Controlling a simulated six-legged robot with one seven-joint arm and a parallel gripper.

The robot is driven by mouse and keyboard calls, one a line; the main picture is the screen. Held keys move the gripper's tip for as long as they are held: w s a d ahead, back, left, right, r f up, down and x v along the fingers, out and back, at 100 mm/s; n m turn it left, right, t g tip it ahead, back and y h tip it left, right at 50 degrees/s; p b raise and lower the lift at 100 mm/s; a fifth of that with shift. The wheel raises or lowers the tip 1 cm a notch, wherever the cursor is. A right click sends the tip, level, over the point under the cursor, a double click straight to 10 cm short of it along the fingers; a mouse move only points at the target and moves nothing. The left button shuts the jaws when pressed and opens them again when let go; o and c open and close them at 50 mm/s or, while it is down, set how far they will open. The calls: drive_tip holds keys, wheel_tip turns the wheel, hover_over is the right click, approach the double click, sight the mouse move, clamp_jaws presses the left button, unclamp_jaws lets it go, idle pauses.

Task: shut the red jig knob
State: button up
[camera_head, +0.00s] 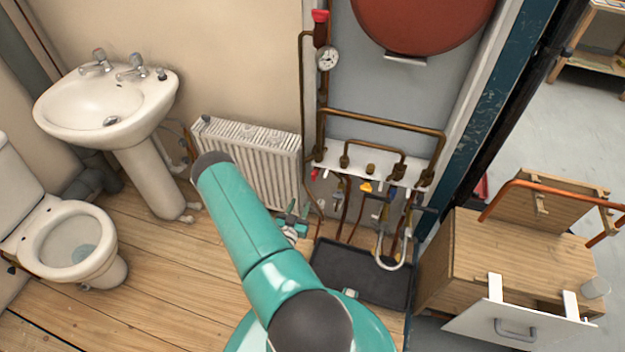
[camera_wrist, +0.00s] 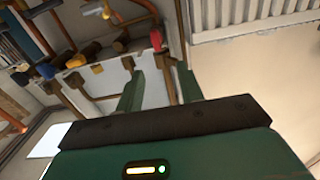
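A small red knob (camera_wrist: 156,40) shows in the wrist view, just beyond my fingertips. A small red handle (camera_head: 314,173) is at the left end of the pipe board in the head view and looks like the same one. My gripper (camera_wrist: 149,66) has its two green fingers apart with nothing between them. In the head view my gripper (camera_head: 293,222) is small, partly hidden by my arm, below and left of the board. I cannot tell whether a finger touches the knob.
Yellow (camera_wrist: 76,61) and blue (camera_wrist: 46,71) knobs and copper pipes crowd the board beside the red knob. A white radiator (camera_head: 250,155) stands left of it. A black tray (camera_head: 360,275) lies below. Another red handle (camera_head: 320,16) is above the gauge (camera_head: 327,59).

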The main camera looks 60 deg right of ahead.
sight(313, 178)
drive_tip(key=d, duration=0.4)
drive_tip(key=w+d, duration=0.1)
drive_tip(key=d, duration=0.8)
drive_tip(key=shift+w+d+f, duration=0.1)
drive_tip(key=shift+w+d, duration=0.1)
drive_tip(key=shift+d, duration=0.1)
drive_tip(key=c, duration=0.8)
